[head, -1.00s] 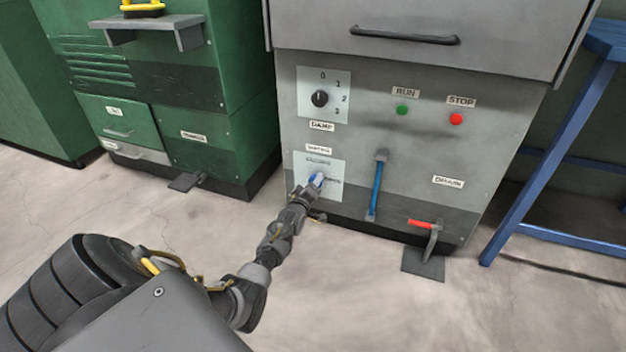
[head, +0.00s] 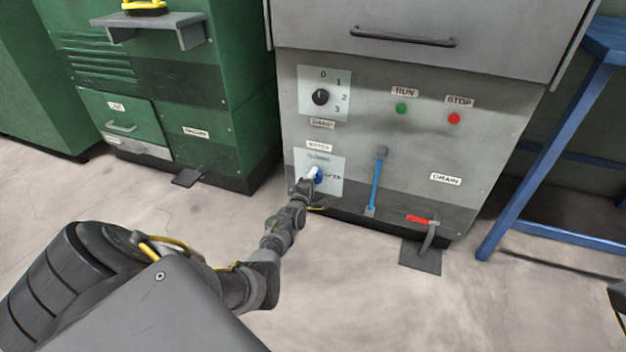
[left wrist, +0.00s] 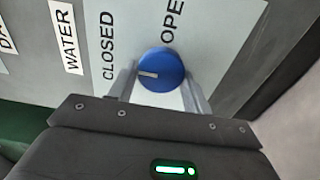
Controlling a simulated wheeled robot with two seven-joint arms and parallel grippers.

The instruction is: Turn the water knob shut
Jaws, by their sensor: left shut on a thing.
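The blue water knob (head: 319,178) is low on the grey machine's front, on a pale plate (head: 334,163) with the words CLOSED above it and OPEN to its right. In the left wrist view the round knob (left wrist: 162,68) sits between the two grey fingers of my left gripper (left wrist: 160,88), which is shut on it. The knob's white mark points left in that view, to the side where CLOSED is printed. In the head view my left gripper (head: 309,184) reaches the knob from below and partly covers it. My right gripper is not identifiable.
On the same machine are a black dial (head: 320,97), a green button (head: 401,108), a red button (head: 454,118), a blue vertical handle (head: 377,182) and a red drain lever (head: 419,219). A blue stand (head: 548,150) is at right, a green machine (head: 225,100) at left.

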